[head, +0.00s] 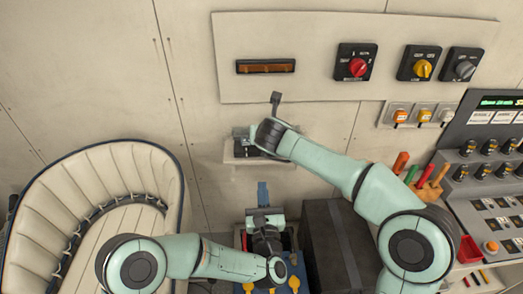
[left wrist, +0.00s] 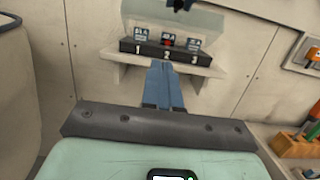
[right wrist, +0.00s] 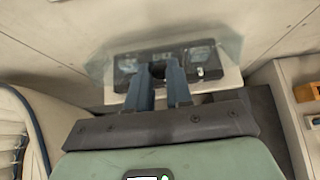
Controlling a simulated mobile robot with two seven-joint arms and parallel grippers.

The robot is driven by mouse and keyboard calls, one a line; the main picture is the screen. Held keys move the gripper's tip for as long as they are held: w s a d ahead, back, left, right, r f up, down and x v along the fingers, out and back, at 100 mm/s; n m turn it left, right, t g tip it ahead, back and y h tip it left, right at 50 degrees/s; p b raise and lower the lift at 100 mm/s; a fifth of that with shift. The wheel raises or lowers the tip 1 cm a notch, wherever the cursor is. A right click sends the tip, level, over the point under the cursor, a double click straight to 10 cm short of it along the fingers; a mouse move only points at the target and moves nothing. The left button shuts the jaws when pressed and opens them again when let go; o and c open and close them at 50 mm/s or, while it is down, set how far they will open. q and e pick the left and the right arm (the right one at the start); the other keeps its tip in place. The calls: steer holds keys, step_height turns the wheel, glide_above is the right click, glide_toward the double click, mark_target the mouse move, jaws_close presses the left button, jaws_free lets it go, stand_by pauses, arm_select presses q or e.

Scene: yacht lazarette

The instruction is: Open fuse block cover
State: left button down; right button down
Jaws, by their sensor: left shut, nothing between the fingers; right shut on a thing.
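The fuse block (left wrist: 165,52) is a low black unit marked 1, 2, 3, on a small wall shelf. Its pale translucent cover (left wrist: 208,20) stands up above it in the left wrist view; its exact angle is hard to tell. The cover also shows as a hazy sheet in the right wrist view (right wrist: 228,46). My right gripper (right wrist: 159,66) is shut on the cover, above the block; in the head view its wrist hides much of the block. My left gripper (left wrist: 162,64) is shut and empty, in front of and below the shelf, apart from the block.
The shelf (head: 229,155) juts from the wall below a panel with rotary switches (head: 357,64). A dark box (head: 325,235) stands below my right arm. A padded seat (head: 105,175) is at left, and a console (head: 490,170) with tools is at right.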

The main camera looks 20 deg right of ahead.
arm_select(q)
steer(key=r+x, duration=0.2)
steer(key=x, duration=1)
steer(key=shift+d+r, duration=0.2)
steer(key=shift+d, duration=0.05)
steer(key=shift+w, duration=0.15)
